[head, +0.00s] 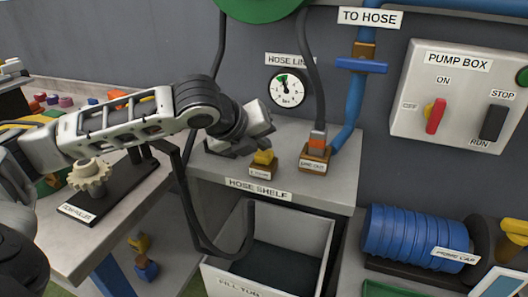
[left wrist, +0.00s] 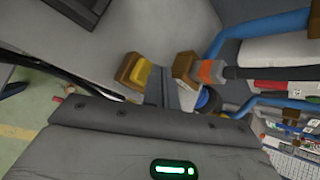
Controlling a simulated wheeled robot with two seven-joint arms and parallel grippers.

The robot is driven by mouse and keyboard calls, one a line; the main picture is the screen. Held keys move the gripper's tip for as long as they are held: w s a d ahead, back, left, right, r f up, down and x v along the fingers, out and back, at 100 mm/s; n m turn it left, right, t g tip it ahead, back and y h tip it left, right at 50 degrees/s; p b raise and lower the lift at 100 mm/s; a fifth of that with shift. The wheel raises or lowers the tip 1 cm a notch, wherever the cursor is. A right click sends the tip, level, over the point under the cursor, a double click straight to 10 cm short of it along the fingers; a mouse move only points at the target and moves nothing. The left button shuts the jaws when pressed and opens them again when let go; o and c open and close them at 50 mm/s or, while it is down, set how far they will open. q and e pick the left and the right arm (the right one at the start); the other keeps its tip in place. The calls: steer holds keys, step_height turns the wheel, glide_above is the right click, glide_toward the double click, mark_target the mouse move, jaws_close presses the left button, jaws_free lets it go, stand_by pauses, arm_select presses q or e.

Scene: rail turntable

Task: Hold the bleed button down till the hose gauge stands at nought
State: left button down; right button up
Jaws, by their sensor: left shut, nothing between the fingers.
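The yellow button (head: 264,157) sits on a small wooden block on the hose shelf (head: 335,190); its label is too small to read. The button also shows in the left wrist view (left wrist: 142,75). My left gripper (head: 264,146) is shut and empty, its fingertips at the top of the button. In the left wrist view the shut fingers (left wrist: 166,88) are right beside the yellow part; I cannot tell whether they press it. The round hose line gauge (head: 289,88) hangs on the wall behind, with a green sector at its top; its exact reading is too small to tell. My right gripper is not in view.
A wooden block (head: 314,158) with an orange hose fitting stands right of the button. A blue pipe (head: 352,108) runs down behind it. The pump box (head: 455,100) is on the wall at right. An open tub (head: 318,235) is below the shelf.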

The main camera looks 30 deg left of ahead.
arm_select(q)
steer(key=shift+f, duration=0.5)
stand_by(1.3)
steer(key=shift+r, duration=0.1)
stand_by(0.4)
steer(key=shift+r+p, duration=0.9)
steer(key=shift+p, duration=0.5)
